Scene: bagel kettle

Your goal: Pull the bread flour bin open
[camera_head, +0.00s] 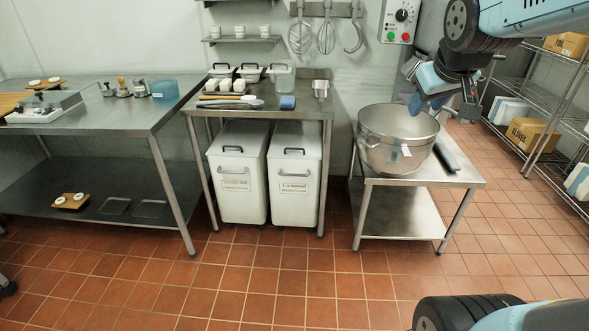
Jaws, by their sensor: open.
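Two white bins stand side by side on the floor under the middle steel table. The left bin (237,200) and the right bin (294,203) each have a dark handle on the lid, a front bar handle and a label. The right label seems to read Cornmeal; the left label is too small to read surely, so the left bin appears to be the bread flour one. Both lids look shut, and both bins sit under the tabletop. My gripper (440,103) is open and empty at the upper right, above the kettle and well away from the bins.
A large steel kettle (398,150) stands on a low table (460,172) right of the bins. The middle table (318,108) holds tubs and tools. A long steel table (150,118) is at left and wire shelves (511,88) at right. The tiled floor in front is clear.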

